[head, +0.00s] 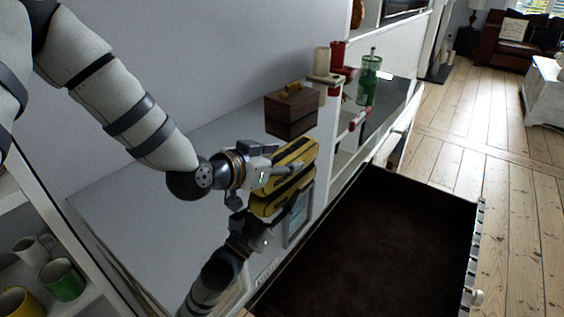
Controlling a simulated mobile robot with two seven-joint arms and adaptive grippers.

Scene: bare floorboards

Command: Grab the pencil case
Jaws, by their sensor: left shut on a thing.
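The pencil case (298,151) is a yellow case with black parts, in the middle of the head view. My left gripper (285,172) comes in from the upper left and is shut on it, covering part of its near side. The case is over the front part of a glossy grey cabinet top (150,215). A mirrored yellow shape and arm show below; whether the case touches the top I cannot tell. My right gripper is not in view.
A brown wooden box (291,108) stands just behind the case. Candles, a red cup (337,54) and a green bottle (368,82) stand farther back. An open, dark drawer (390,240) juts out at right. Mugs (62,279) sit on a lower shelf at left.

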